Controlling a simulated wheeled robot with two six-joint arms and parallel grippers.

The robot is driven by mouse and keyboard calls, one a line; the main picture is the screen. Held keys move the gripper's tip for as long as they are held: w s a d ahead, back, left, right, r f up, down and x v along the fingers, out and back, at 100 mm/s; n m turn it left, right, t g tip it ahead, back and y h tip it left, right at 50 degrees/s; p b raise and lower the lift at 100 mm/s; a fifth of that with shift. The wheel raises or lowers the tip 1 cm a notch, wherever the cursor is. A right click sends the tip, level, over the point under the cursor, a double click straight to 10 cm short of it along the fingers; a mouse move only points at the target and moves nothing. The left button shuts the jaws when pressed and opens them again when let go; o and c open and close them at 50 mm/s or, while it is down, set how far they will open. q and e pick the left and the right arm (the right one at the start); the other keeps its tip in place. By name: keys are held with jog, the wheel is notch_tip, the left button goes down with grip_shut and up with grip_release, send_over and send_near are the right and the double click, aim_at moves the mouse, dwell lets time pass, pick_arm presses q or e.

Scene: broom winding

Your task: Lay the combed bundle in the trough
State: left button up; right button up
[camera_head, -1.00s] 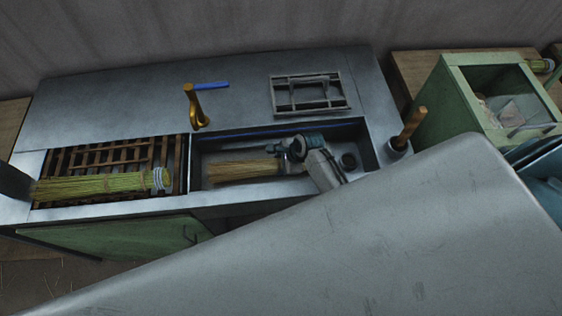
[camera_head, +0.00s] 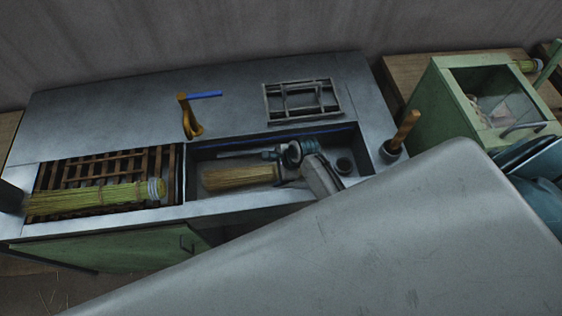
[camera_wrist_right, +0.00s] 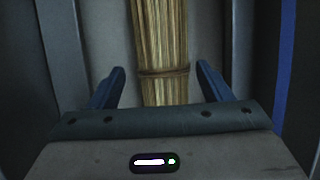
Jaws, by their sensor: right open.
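My left gripper is not in view.
A greener bundle with a white wrap (camera_head: 95,198) lies on a slatted wooden rack (camera_head: 110,165) at left. A wooden handle (camera_head: 405,130) stands in a cup. A green cabinet (camera_head: 440,90) is at right.

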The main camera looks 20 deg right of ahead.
jog(key=b+v, duration=0.1)
jog(key=v, duration=0.9)
jog(key=shift+r, duration=0.15)
dwell(1.0)
